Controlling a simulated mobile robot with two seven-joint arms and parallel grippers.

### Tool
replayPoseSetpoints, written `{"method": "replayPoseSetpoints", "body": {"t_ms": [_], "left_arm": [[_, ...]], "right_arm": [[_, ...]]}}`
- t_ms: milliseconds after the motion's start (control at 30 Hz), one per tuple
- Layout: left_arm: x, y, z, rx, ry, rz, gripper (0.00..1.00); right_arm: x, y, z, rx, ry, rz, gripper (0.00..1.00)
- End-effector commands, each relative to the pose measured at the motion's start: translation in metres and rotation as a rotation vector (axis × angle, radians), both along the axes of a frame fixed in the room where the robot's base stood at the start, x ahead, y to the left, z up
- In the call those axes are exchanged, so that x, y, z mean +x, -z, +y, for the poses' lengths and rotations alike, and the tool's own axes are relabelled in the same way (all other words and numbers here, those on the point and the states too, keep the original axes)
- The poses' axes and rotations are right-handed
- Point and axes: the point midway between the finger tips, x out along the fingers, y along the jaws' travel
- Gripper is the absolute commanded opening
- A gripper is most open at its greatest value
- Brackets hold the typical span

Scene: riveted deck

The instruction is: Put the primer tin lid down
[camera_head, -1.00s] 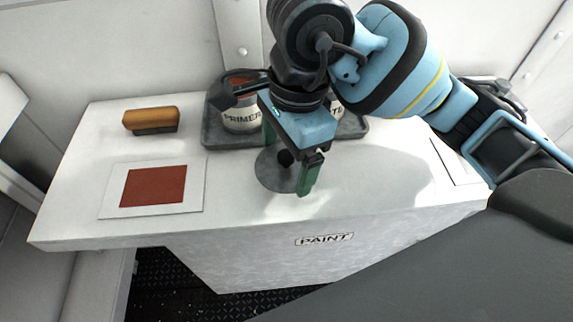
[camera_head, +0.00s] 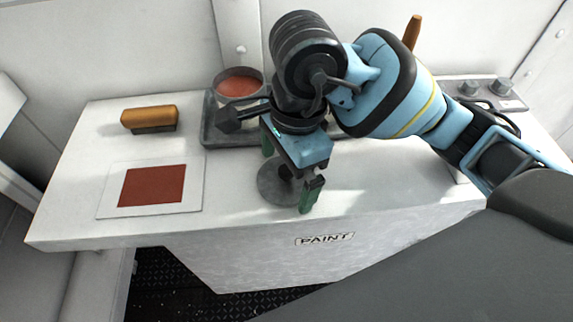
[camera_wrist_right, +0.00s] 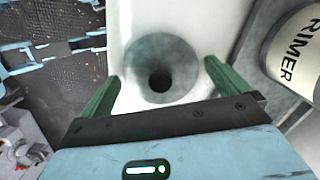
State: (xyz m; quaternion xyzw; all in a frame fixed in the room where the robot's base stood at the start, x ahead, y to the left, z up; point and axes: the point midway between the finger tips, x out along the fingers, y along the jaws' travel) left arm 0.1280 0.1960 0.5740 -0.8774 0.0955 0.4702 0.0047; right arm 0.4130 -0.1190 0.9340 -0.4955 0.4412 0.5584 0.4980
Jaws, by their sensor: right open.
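The primer tin lid (camera_head: 281,187) is a grey disc with a dark knob, lying flat on the white worktop (camera_head: 360,185) near its front edge. My right gripper (camera_head: 289,172) is above the lid, with its green fingers open. In the right wrist view the lid (camera_wrist_right: 150,50) shows between the two spread fingers (camera_wrist_right: 162,75), with gaps to the knob on both sides. The primer tin (camera_head: 240,84) stands open behind, showing red paint; its lettered side (camera_wrist_right: 292,62) shows at right in the wrist view. My left gripper is not in view.
The tin stands on a dark tray (camera_head: 215,132), partly hidden by my right arm. An orange-topped brush or block (camera_head: 148,118) and a red-painted panel (camera_head: 152,186) lie at left. A wooden handle (camera_head: 413,32) rises behind my arm. Worktop right of the lid is clear.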

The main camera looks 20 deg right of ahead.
Motion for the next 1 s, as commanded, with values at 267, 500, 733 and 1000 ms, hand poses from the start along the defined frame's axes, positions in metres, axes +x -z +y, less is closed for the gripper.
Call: {"method": "replayPoseSetpoints", "body": {"t_ms": [267,500,733,1000], "left_arm": [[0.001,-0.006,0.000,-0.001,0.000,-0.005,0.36],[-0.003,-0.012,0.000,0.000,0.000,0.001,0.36],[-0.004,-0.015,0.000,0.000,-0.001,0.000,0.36],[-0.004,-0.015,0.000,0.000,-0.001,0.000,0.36]], "right_arm": [[0.001,-0.022,-0.002,0.001,0.001,-0.005,1.00],[0.002,-0.072,-0.008,0.000,0.002,-0.007,1.00],[0.002,-0.108,-0.012,-0.001,0.001,-0.004,1.00],[0.002,-0.123,-0.014,0.000,0.001,0.000,1.00]]}}
